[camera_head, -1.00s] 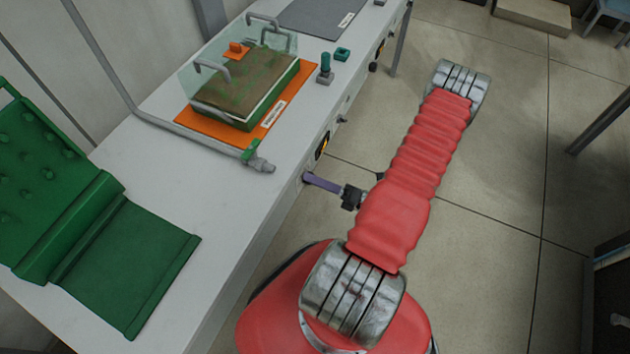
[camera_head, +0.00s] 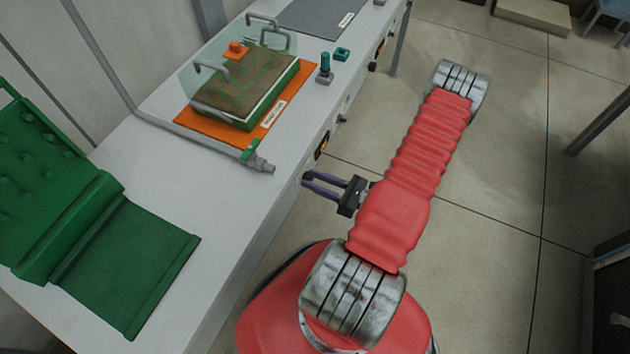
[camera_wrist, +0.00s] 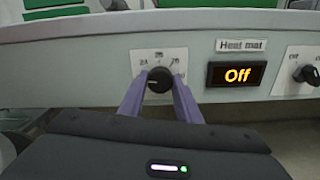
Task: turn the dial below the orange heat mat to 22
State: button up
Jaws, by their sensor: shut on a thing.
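The orange heat mat (camera_head: 186,117) lies on the bench under a tray of soil with a clear cover. In the wrist view a black dial (camera_wrist: 159,80) sits on a white scale plate on the bench's front panel. Its scale marks are too blurred to read surely. My gripper (camera_wrist: 160,86) is shut on this dial, one purple finger on each side. In the head view my gripper (camera_head: 306,182) reaches the bench front below the mat, and the dial is hidden there.
Another black knob (camera_wrist: 307,74) is on the panel at the right, beyond the display. A grey pipe with a green-handled valve (camera_head: 251,150) runs along the bench top. Open floor (camera_head: 490,180) lies right of my arm.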

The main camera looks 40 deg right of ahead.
jog(key=shift+f+n, duration=0.1)
jog(key=shift+n, duration=1)
jog(key=o, duration=1.1)
jog(key=shift+c, duration=0.2)
jog(key=shift+s+d, duration=0.1)
jog(key=shift+s, duration=0.05)
jog(key=v, duration=1.3)
jog(key=shift+s, duration=0.25)
